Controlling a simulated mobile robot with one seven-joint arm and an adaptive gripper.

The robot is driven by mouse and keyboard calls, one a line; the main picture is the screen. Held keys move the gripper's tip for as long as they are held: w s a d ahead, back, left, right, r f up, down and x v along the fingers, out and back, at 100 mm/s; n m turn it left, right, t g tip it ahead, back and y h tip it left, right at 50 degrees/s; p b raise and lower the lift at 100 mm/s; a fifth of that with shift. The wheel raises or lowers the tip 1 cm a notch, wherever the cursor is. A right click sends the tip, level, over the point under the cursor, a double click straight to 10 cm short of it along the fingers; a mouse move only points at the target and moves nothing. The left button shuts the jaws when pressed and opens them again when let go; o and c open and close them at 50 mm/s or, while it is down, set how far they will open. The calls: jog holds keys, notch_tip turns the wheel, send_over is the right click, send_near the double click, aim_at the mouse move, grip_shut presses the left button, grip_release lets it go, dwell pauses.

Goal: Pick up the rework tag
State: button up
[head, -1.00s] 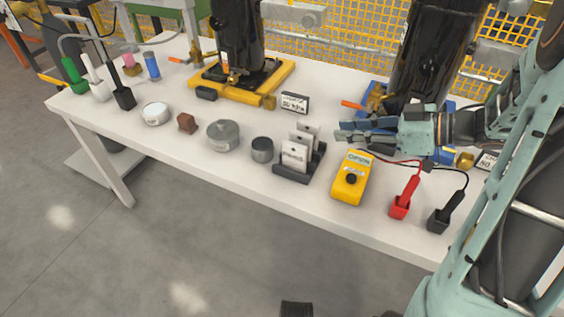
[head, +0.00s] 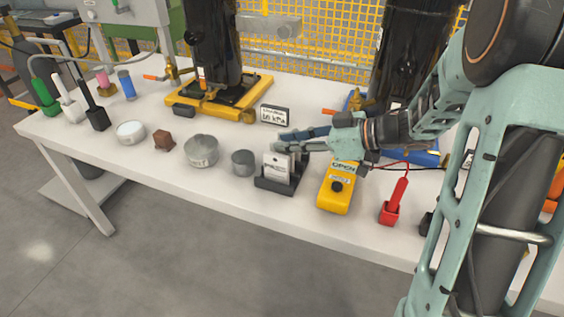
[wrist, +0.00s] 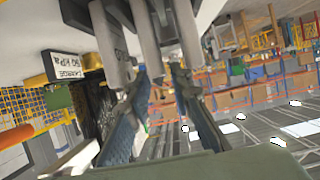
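Several white tags (head: 277,166) stand upright in a dark slotted rack (head: 276,186) near the table's front edge. Their print is too small to read, so I cannot tell which is the rework tag. My gripper (head: 291,141) reaches in from the right, its fingers just above and behind the rack. In the wrist view, three pale slabs that look like the tags (wrist: 148,38) hang from the top of the picture. My gripper's two fingers (wrist: 160,78) are spread apart there, with the tips close to the middle slab. Contact cannot be made out.
A grey cup (head: 243,162) stands left of the rack and a yellow meter (head: 335,190) right of it. A red probe holder (head: 391,207) is farther right. A pressure sign (head: 274,115) stands behind. A lidded tin (head: 201,151) and brown block (head: 164,141) are farther left.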

jog(key=shift+w+a+f, duration=0.15)
jog(key=shift+a, duration=0.05)
grip_shut()
